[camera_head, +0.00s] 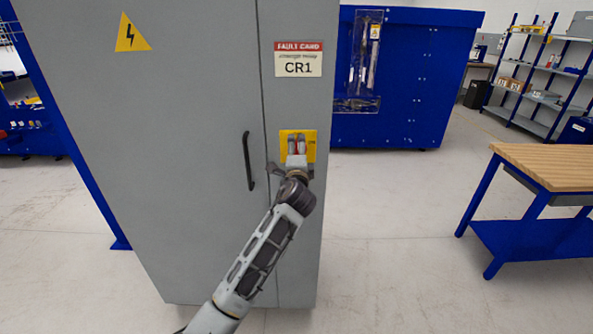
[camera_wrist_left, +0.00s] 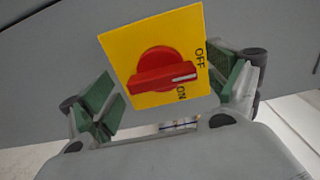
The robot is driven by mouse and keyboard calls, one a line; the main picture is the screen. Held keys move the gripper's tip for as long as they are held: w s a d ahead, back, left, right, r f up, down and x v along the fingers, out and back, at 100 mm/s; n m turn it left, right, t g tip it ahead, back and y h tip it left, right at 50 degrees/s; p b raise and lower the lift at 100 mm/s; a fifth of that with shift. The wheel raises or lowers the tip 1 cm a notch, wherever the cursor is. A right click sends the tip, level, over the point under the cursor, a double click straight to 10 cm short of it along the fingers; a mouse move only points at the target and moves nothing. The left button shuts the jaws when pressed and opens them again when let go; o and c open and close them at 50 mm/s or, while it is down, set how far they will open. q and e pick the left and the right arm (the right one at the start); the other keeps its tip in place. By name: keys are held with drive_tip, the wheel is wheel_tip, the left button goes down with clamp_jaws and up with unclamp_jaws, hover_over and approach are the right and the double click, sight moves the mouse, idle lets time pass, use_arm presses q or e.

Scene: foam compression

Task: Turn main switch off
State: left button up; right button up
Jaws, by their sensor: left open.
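The main switch is a red rotary knob (camera_wrist_left: 165,73) on a yellow plate (camera_wrist_left: 118,47) marked OFF and ON. The plate (camera_head: 311,143) is on the right part of the grey cabinet front. In the left wrist view the knob's white line points right, between the OFF and ON labels. My left gripper (camera_head: 296,148) is in front of the plate. In the left wrist view its green-padded fingers (camera_wrist_left: 165,88) are spread on either side of the knob, with nothing between them gripped. Whether they touch the plate is unclear. My right gripper is out of view.
The grey cabinet (camera_head: 190,110) has a black handle (camera_head: 248,160) left of the switch and a CR1 fault card (camera_head: 298,59) above it. A wood-topped workbench (camera_head: 548,166) stands to the right. A blue enclosure (camera_head: 405,85) is behind. Floor between is clear.

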use_arm(q)
drive_tip(key=s, duration=1)
drive_tip(key=shift+s, duration=0.1)
idle(0.6)
